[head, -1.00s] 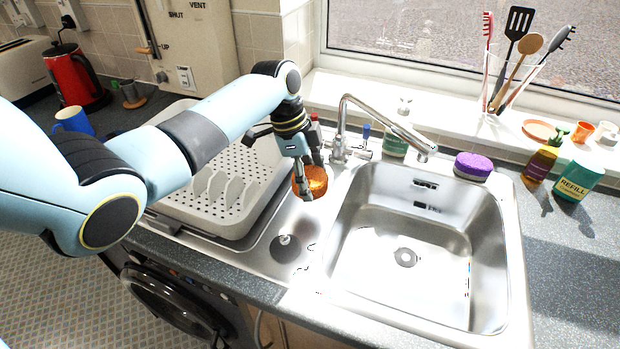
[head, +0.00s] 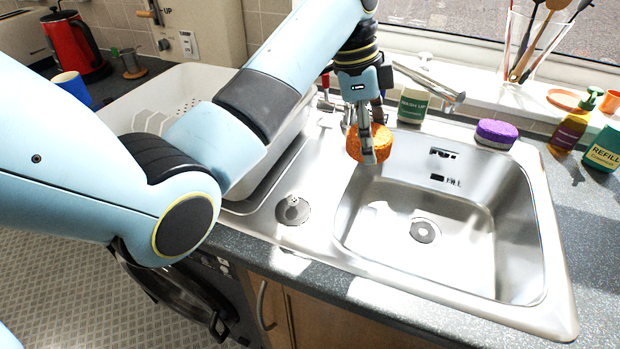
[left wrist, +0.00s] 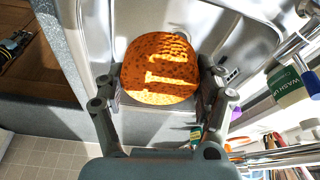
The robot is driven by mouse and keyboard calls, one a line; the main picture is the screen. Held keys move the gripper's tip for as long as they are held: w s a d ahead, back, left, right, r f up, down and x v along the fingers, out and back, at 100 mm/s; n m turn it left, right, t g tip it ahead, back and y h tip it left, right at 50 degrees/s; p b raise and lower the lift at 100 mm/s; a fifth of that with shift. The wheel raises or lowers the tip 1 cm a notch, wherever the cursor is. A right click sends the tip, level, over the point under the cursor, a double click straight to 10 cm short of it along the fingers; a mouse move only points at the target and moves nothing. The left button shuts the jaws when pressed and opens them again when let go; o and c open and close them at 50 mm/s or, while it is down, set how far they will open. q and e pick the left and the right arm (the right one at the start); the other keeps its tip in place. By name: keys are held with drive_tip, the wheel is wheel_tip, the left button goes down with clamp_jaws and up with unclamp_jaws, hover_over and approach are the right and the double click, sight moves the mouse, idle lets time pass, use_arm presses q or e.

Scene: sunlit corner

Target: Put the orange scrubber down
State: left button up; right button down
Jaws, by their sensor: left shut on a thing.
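The orange scrubber (head: 380,142) is round and rough. My left gripper (head: 367,148) is shut on it and holds it above the left rear part of the sink basin (head: 470,221). In the left wrist view the scrubber (left wrist: 160,70) sits between the two fingers of my left gripper (left wrist: 160,92), with sunlight and finger shadows across its face. Part of the scrubber is hidden behind a finger in the head view.
A chrome tap (head: 430,83) reaches over the sink's rear edge. A wash-up bottle (head: 413,104) and a purple scrubber (head: 496,133) stand behind the basin. A white dish rack (head: 180,88) is at left. The basin is empty.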

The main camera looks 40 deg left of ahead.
use_arm(q)
drive_tip(key=p, duration=0.2)
hover_over(322, 172)
drive_tip(key=f, duration=0.6)
drive_tip(key=shift+s+a, duration=0.3)
drive_tip(key=shift+a, duration=0.1)
drive_tip(key=shift+f, duration=2.05)
drive_tip(key=o, duration=1.3)
drive_tip(key=shift+f, duration=0.1)
drive_tip(key=shift+o, duration=0.2)
drive_tip(key=shift+r, duration=0.2)
drive_tip(key=b+v, duration=0.1)
drive_tip(key=v, duration=1.1)
drive_tip(key=shift+s+f, duration=0.15)
